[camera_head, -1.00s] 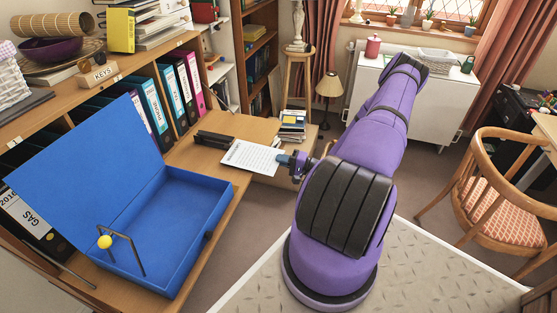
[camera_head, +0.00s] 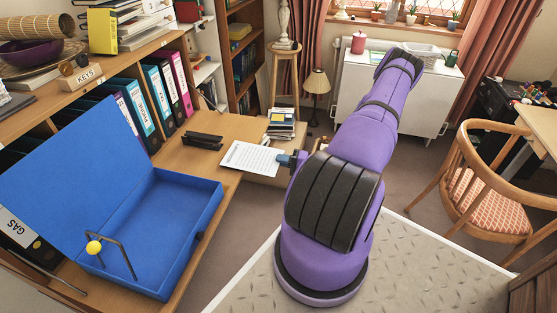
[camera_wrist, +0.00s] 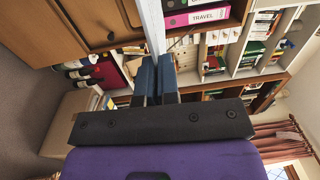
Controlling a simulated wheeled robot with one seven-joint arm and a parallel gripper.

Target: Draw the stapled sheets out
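The staple itself is too small to see.
An open blue box (camera_head: 150,235) with a yellow-knobbed wire handle stands on the desk (camera_head: 190,160) at front left. Ring binders (camera_head: 160,95) line the shelf behind. A pile of books (camera_head: 281,124) lies beyond the sheets. A wooden chair (camera_head: 480,185) stands at right.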

